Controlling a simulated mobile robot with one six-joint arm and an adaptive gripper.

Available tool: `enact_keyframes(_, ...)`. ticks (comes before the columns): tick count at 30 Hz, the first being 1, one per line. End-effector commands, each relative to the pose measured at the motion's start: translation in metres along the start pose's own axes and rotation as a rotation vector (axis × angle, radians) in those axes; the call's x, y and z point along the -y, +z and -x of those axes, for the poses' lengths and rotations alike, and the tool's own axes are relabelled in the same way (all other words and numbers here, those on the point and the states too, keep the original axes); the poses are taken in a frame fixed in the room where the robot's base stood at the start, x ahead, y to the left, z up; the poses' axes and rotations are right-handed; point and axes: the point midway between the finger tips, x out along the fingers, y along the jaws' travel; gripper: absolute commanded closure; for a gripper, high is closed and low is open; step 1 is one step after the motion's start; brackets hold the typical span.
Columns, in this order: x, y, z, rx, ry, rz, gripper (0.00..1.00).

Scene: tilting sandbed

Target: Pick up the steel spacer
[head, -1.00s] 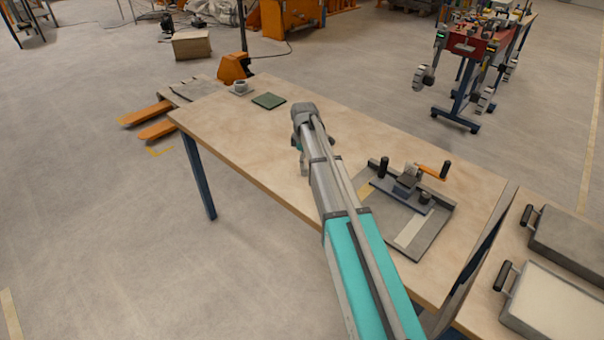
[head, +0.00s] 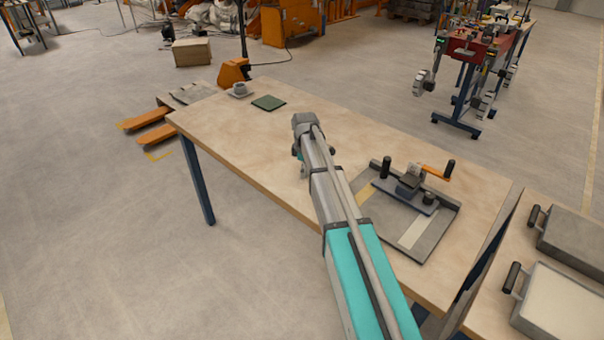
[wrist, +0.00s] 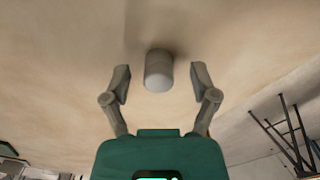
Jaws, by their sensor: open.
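The steel spacer (wrist: 159,70) is a short grey cylinder on the wooden table, seen ahead of my gripper in the wrist view. My gripper (wrist: 160,77) is open, with one finger to the left of the spacer and one to the right. Gaps show on both sides, and neither finger appears to touch it. How far the fingertips are from it in depth is hard to tell. In the head view my own arm hides the spacer and most of the gripper.
The wooden table (head: 240,135) is mostly clear. A clamping fixture (head: 410,185) with an orange handle stands to the right of my arm. A green pad (head: 268,103) and a cup (head: 239,89) lie at the far left end. Two trays (head: 560,300) rest on a surface at the right.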

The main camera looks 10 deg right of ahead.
Motion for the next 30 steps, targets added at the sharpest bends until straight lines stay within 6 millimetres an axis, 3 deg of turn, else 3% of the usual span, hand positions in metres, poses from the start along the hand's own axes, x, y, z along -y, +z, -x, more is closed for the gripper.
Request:
enact_keyframes(8, -0.0001, 0.0002, 0.0, 0.0, 0.0, 0.0, 0.26)
enact_keyframes(20, -0.0001, 0.0004, 0.0, 0.0, 0.0, 0.0, 1.0)
enact_keyframes(30, -0.0002, 0.0006, 0.0004, 0.0, 0.0, -0.001, 1.0)
